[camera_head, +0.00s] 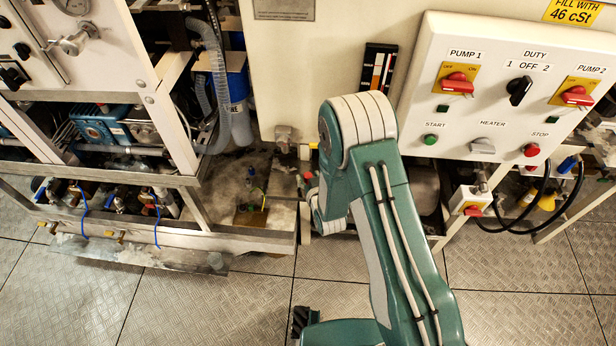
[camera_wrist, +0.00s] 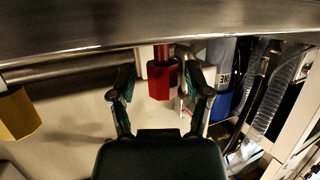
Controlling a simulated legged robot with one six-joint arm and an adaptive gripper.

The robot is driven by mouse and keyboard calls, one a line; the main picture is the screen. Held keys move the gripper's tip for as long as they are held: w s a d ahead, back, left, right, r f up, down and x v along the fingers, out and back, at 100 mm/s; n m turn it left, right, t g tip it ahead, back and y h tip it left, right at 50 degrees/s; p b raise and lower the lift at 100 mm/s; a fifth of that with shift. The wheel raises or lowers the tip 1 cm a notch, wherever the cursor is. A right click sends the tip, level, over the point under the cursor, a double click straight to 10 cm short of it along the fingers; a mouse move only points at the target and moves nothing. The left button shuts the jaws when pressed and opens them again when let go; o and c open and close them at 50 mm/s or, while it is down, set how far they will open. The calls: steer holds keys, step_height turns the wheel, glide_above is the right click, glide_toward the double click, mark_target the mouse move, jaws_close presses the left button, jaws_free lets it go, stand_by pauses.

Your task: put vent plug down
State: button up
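In the wrist view, my gripper (camera_wrist: 162,82) has its two fingers spread, with bare gaps beside a red block (camera_wrist: 162,80) that shows between them. The block hangs on a red stem below a metal bar. It may be the vent plug, but I cannot be sure. Whether it lies between the fingertips or beyond them is hard to tell. No finger visibly touches it. In the head view, my green arm hides most of the gripper. A small red piece (camera_head: 308,176) shows left of my wrist.
A metal bar (camera_wrist: 150,25) crosses the wrist view's top. A yellow block (camera_wrist: 18,115) is at left; a blue cylinder (camera_wrist: 221,104) and clear hose (camera_wrist: 275,95) are at right. In the head view, a pump control panel (camera_head: 510,95) stands right and a pipework frame (camera_head: 110,185) left.

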steer(key=v, duration=1.2)
steer(key=w+d+r+m+g+h, duration=0.15)
steer(key=d+r, duration=0.25)
steer(key=r, duration=0.5)
steer(key=d+r+m+g+h, duration=0.15)
steer(key=d+r, duration=0.25)
steer(key=r, duration=0.5)
steer(key=s+d+r+g, duration=0.1)
steer(key=s+d+r, duration=0.2)
steer(key=s, duration=0.3)
steer(key=s+d+r+m+g+h, duration=0.1)
steer(key=s+d+r+g, duration=0.1)
steer(key=s+r, duration=0.4)
steer(key=s+d+r+g+h, duration=0.1)
steer(key=s+d+r, duration=0.2)
steer(key=s, duration=0.5)
steer(key=shift+d+r, duration=0.3)
steer(key=shift+r, duration=0.5)
steer(key=shift+w, duration=0.1)
